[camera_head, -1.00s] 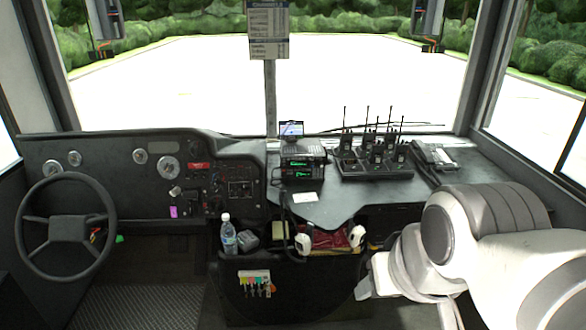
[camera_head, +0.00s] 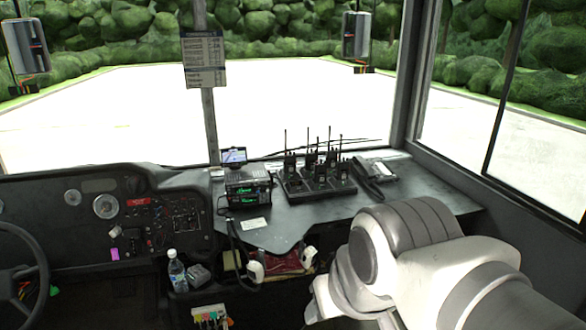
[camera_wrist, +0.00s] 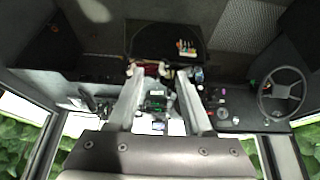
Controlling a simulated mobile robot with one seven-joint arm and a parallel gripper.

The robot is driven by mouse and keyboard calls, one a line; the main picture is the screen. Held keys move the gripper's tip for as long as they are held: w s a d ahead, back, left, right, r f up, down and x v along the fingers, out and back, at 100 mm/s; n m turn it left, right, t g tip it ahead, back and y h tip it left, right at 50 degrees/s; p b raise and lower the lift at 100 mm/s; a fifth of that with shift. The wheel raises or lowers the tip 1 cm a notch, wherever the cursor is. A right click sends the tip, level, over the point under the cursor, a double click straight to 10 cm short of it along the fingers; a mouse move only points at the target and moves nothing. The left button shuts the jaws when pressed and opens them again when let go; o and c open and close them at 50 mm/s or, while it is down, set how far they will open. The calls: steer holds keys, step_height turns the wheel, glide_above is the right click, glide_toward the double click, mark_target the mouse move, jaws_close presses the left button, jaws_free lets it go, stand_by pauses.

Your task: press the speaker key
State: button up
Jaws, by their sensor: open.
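A desk phone (camera_head: 376,174) with a dark handset on its left and a light-grey keypad side lies at the right of the dark dash counter. Its single keys are too small to tell apart, so I cannot pick out the speaker key. In the wrist view the picture is upside down, and what seems to be the phone (camera_wrist: 88,97) shows left of the fingers. My gripper (camera_wrist: 160,74) is open, its two pale fingers apart with nothing held between them. In the head view my white arm is in front at the lower right, and the fingers cannot be made out.
A charger rack of handheld radios (camera_head: 316,180) with upright antennas stands left of the phone. A radio set (camera_head: 248,190) with green displays is further left. A water bottle (camera_head: 177,272) and steering wheel (camera_head: 18,275) are at left. The windshield post (camera_head: 402,85) rises behind the counter.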

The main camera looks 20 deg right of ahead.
jaws_close()
stand_by(1.6)
